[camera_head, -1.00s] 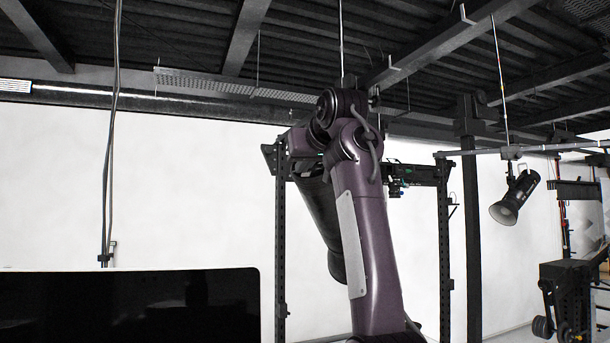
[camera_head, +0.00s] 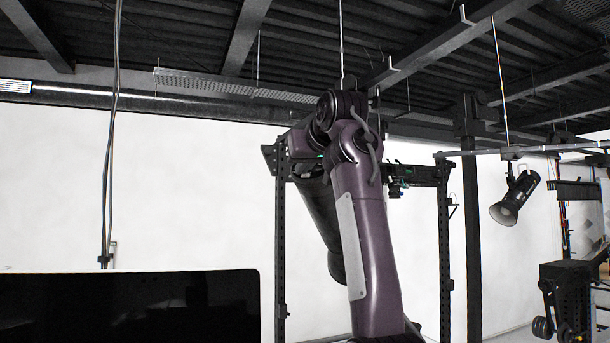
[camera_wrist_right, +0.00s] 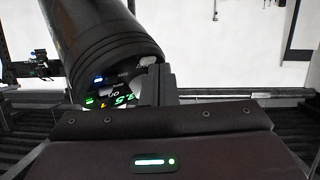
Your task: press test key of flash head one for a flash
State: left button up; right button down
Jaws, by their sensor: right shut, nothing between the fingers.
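The flash head is a black cylinder (camera_head: 322,222), partly hidden behind my purple right arm in the head view. In the right wrist view its ribbed body (camera_wrist_right: 98,35) hangs tilted at upper left, with its control panel (camera_wrist_right: 112,88) facing my gripper. The panel shows blue and green lights and green digits. My right gripper (camera_wrist_right: 163,82) is shut and empty, its fingertips at the panel's right part; I cannot tell whether they touch. The fingers cover some of the panel, and I cannot make out the test key. My left gripper is not in view.
A dark rack frame (camera_head: 281,240) stands around the flash head, with a second post (camera_head: 444,260) to the right. Another lamp (camera_head: 515,198) hangs from a bar at right. A dark screen (camera_head: 130,305) fills the lower left. White wall lies behind.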

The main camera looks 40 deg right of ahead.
jog(key=shift+s+a+r, duration=0.15)
jog(key=shift+a+r, duration=0.2)
jog(key=shift+a+r, duration=0.1)
jog(key=s+a+r, duration=0.2)
jog(key=a+r, duration=0.1)
jog(key=shift+a+r, duration=0.1)
dwell(0.4)
jog(key=shift+w, duration=0.15)
dwell(0.4)
